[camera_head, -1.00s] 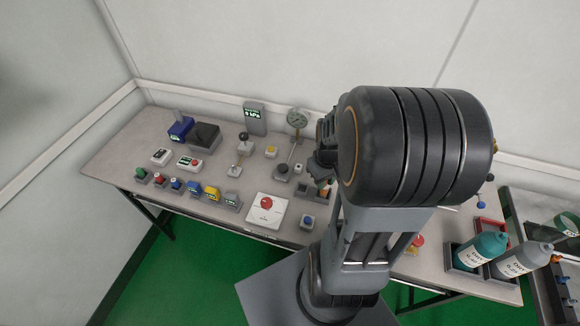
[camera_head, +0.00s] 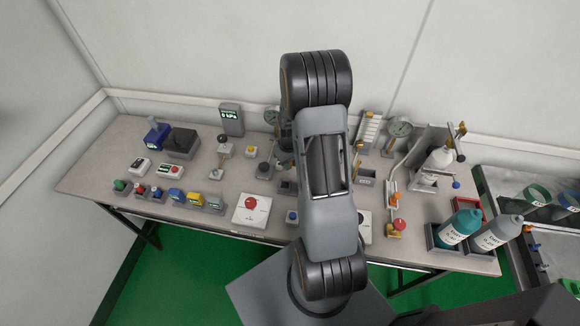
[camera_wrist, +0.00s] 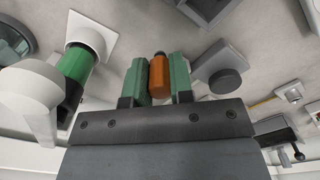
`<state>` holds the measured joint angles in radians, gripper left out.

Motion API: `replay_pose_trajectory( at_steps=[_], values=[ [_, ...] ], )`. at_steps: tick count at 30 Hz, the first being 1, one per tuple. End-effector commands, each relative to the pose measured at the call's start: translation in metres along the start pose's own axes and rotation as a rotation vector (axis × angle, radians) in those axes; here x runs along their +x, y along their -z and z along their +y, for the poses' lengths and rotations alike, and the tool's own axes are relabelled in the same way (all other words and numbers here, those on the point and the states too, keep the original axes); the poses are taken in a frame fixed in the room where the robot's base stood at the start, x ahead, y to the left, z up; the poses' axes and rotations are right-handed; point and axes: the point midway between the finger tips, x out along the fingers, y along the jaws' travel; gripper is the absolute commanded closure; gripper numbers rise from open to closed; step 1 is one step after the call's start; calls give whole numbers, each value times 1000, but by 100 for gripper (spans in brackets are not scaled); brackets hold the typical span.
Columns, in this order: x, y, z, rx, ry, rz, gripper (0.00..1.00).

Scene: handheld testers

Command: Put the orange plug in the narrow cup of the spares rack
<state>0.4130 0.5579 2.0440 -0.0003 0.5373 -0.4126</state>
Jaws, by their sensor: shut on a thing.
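The orange plug (camera_wrist: 158,75) is upright in the wrist view, between the two green fingers of my gripper (camera_wrist: 157,82). The fingers are shut on its sides, and its narrower top shows between them. The bench surface lies beyond it. In the head view my arm hides the plug and the fingertips. I cannot clearly make out the spares rack or its narrow cup. Small grey blocks (camera_head: 287,187) stand on the bench just left of my arm and are partly covered by it.
A white panel with a red button (camera_head: 251,203) is left of my arm, with a row of small coloured devices (camera_head: 176,195) farther left. Teal (camera_head: 460,226) and grey (camera_head: 500,232) bottles stand at the right front.

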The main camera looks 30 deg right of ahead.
Motion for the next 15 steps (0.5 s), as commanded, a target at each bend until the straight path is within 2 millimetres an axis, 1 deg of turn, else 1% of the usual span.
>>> replay_pose_trajectory(
  at_steps=[1,3,6,15],
  values=[
    [7,-2,-1,0,3,-6,100],
    [16,-2,-1,0,2,-6,100],
    [23,-2,0,0,2,-5,100],
    [26,-2,0,0,1,-2,100]
  ],
)
